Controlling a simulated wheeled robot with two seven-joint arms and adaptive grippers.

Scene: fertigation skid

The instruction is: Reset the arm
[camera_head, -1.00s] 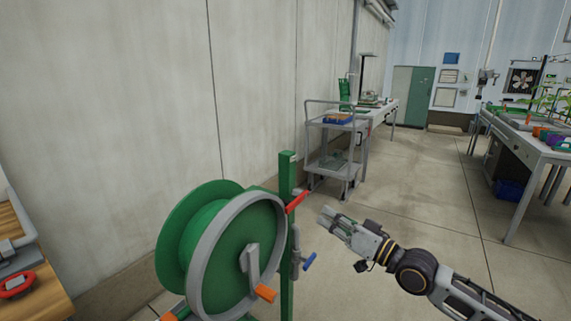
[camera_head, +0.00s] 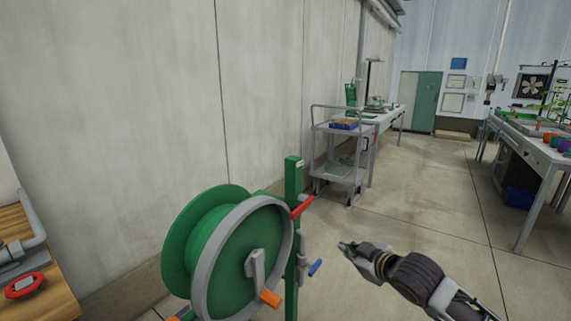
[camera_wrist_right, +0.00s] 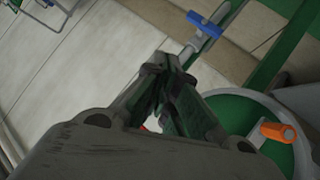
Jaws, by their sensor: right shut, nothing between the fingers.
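My right gripper (camera_head: 346,248) is at the end of my right arm, in the lower right of the head view, seen small and partly end-on. In the right wrist view its fingers (camera_wrist_right: 170,68) are together with nothing between them. It is in open air to the right of the green hose reel (camera_head: 178,240) and its green post (camera_head: 293,215). A red lever (camera_head: 303,207) and a blue-handled lever (camera_head: 315,268) are on the post; the blue handle also shows in the wrist view (camera_wrist_right: 205,25). My left gripper is out of view.
The reel's orange crank knob (camera_head: 270,299) sticks out at the front. A wooden bench (camera_head: 45,275) with a red handwheel (camera_head: 25,285) is at the left edge. A grey cart (camera_head: 340,174) stands behind by the wall. The floor (camera_head: 420,215) beyond my right gripper is clear.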

